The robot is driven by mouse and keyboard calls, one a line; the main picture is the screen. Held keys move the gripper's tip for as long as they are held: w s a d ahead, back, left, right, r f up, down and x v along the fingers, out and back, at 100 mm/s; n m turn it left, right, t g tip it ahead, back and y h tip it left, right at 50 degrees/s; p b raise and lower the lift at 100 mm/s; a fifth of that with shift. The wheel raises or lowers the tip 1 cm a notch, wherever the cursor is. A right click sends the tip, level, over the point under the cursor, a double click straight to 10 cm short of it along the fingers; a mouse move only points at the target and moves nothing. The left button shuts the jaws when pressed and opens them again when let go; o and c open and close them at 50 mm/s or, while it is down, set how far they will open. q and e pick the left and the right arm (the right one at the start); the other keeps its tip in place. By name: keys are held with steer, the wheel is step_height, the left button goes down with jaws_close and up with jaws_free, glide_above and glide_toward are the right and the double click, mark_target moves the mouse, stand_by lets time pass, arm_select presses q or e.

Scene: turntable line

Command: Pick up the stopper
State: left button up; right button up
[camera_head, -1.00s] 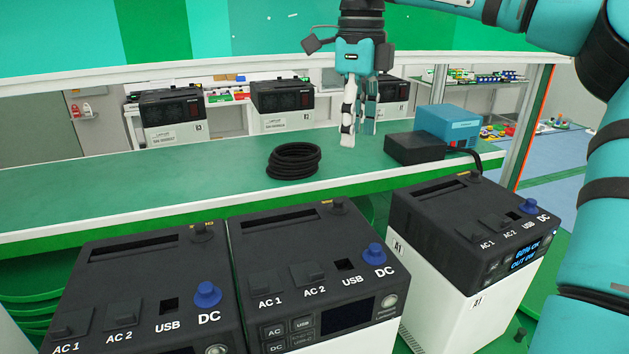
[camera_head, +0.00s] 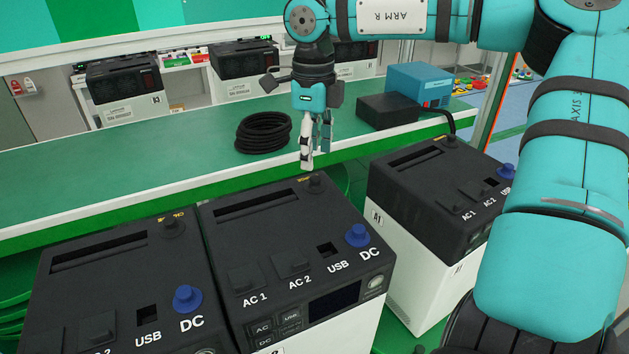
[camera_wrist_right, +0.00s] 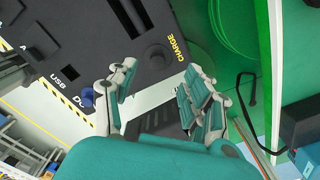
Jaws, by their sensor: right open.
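Blue stoppers sit upright on the DC corners of the power units: one on the middle unit (camera_head: 358,236), one on the left unit (camera_head: 187,298), one on the right unit (camera_head: 507,173). Black round stoppers stand at the rear of the tops, on the middle unit (camera_head: 315,182) and the left unit (camera_head: 173,226). I cannot tell which one the task means. My right gripper (camera_head: 314,157) is open and empty, pointing down just above the middle unit's black stopper. In the wrist view a black stopper (camera_wrist_right: 157,54) by the CHARGE label lies beyond the open fingers (camera_wrist_right: 158,90). My left gripper is not in view.
A black cable coil (camera_head: 263,132) lies on the green bench (camera_head: 130,175) behind. A black box (camera_head: 388,109) and a blue box (camera_head: 420,83) stand to its right. The right unit (camera_head: 410,205) stands apart across a gap.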

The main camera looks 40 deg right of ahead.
mark_target(315, 177)
steer(key=shift+f, duration=0.45)
steer(key=f+p, duration=0.2)
steer(key=f, duration=0.1)
steer(key=f+p, duration=0.1)
steer(key=shift+s+f, duration=0.2)
steer(key=shift+s, duration=0.05)
steer(key=shift+f, duration=0.15)
steer(key=shift+c, duration=1)
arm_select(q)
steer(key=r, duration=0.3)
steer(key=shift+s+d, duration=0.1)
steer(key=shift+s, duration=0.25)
arm_select(e)
steer(key=c, duration=0.8)
steer(key=shift+o, duration=0.2)
